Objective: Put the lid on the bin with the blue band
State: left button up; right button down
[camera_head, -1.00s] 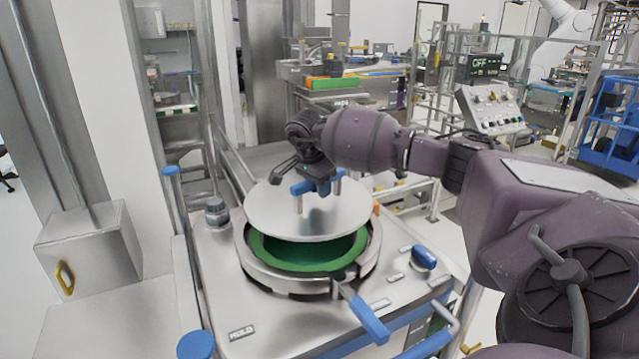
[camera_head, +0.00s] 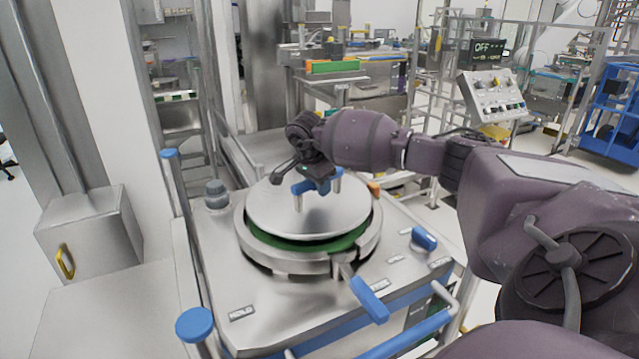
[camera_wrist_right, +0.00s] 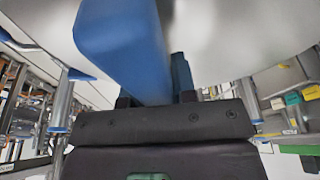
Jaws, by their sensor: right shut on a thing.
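The lid (camera_head: 310,222) is a round silver disc with a blue handle (camera_head: 337,174) on silver posts. My right gripper (camera_head: 312,184) is shut on this handle and holds the lid roughly level over the round bin (camera_head: 370,246). A green inner rim (camera_head: 345,242) shows as a narrow strip under the lid's front edge; most of the bin's opening is hidden. I see no blue band on the bin's visible wall. In the right wrist view, the blue handle (camera_wrist_right: 122,40) runs into the jaws, with the lid's underlying silver surface (camera_wrist_right: 240,25) beyond. My left gripper is out of view.
The bin sits in a metal station (camera_head: 225,270) with a blue lever (camera_head: 369,299) in front and a blue knob (camera_head: 424,238) at right. A grey knob (camera_head: 216,194) stands at left. A blue-topped post (camera_head: 194,324) rises front left.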

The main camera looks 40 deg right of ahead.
aim_at(320, 201)
jog(key=shift+f+b, duration=0.95)
jog(key=shift+f, duration=0.85)
jog(key=shift+f, duration=0.2)
jog(key=c, duration=0.8)
grip_release()
jog(key=shift+s, duration=0.1)
jog(key=shift+c, duration=0.2)
jog(key=shift+f, duration=0.25)
jog(key=b+v, duration=0.1)
jog(key=v, duration=1)
jog(key=shift+r+b, duration=0.1)
jog(key=shift+b, duration=0.2)
